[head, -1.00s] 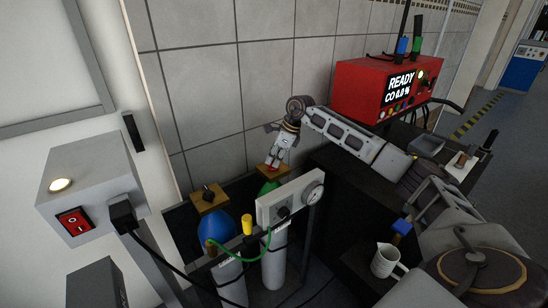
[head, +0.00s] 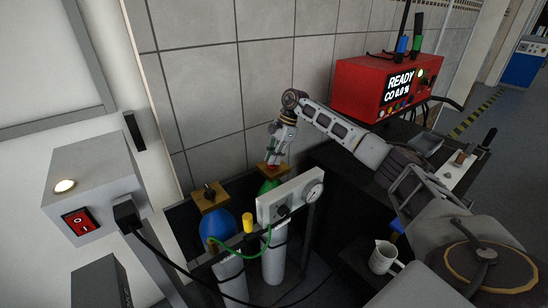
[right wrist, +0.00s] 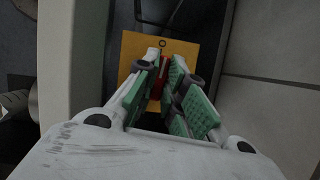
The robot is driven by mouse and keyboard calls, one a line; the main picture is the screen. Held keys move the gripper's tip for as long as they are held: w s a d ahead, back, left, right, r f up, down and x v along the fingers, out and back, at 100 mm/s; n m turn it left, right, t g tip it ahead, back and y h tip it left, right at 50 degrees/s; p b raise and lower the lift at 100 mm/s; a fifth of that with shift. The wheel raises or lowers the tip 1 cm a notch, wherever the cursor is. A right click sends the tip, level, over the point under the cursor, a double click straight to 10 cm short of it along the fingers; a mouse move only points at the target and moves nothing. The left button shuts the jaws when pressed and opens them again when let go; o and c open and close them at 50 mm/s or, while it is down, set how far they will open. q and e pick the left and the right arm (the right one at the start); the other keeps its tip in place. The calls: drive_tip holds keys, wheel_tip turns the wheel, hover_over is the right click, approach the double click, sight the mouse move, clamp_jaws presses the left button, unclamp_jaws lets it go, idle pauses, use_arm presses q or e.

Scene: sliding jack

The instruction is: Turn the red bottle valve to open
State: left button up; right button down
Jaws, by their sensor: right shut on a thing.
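The red bottle valve (right wrist: 159,78) sits on a brass-coloured block, seen from above in the right wrist view between the green-padded fingers of my right gripper (right wrist: 164,80). In the head view the right gripper (head: 274,160) points down onto that brass block (head: 272,171), on top of the green-shouldered bottle (head: 273,250). The fingers are shut on the red valve and hide most of it. The left gripper is not in view.
A second bottle with a blue shoulder (head: 214,230) and a black valve stands at left. A white panel with a gauge (head: 290,197) stands in front of the bottles. A red machine (head: 385,85) reads READY. A white mug (head: 384,257) stands at lower right.

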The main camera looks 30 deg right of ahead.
drive_tip(key=shift+f+n+g, duration=0.15)
drive_tip(key=shift+n+g, duration=0.15)
drive_tip(key=shift+n, duration=0.3)
drive_tip(key=c, duration=1.5)
unclamp_jaws()
drive_tip(key=shift+s, duration=0.1)
drive_tip(key=shift+w+d+r, duration=0.2)
drive_tip(key=shift+r, duration=0.4)
drive_tip(key=v, duration=1)
drive_tip(key=shift+d+r, duration=0.2)
drive_tip(key=shift+r, duration=0.1)
